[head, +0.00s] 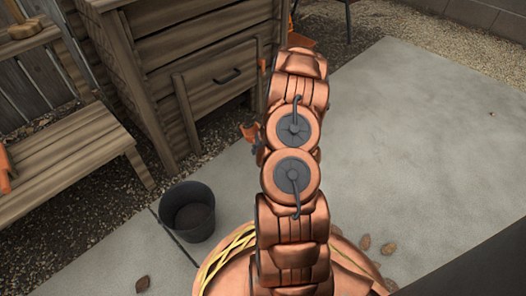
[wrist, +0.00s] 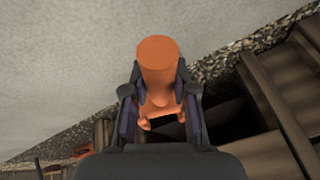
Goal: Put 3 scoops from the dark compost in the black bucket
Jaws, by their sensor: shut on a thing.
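My gripper (wrist: 158,98) is shut on an orange scoop (wrist: 157,62), with a dark finger on each side of its round handle. The scoop's far end is mostly hidden in the wrist view. In the head view my arm hides most of the gripper; a small orange piece (head: 249,131) shows at the arm's left side, in front of the wooden bin. The black bucket (head: 187,212) stands upright on the paving, left of my arm. Its inside looks dark, and I cannot tell what is in it. No dark compost can be made out clearly.
A wooden bin (head: 205,45) with a handled front panel (head: 215,78) stands at the back left. A wooden bench (head: 65,165) is at the left. Gravel (head: 225,132) borders the bin. Open paving (head: 430,130) lies to the right, with a few dry leaves (head: 365,242) near my base.

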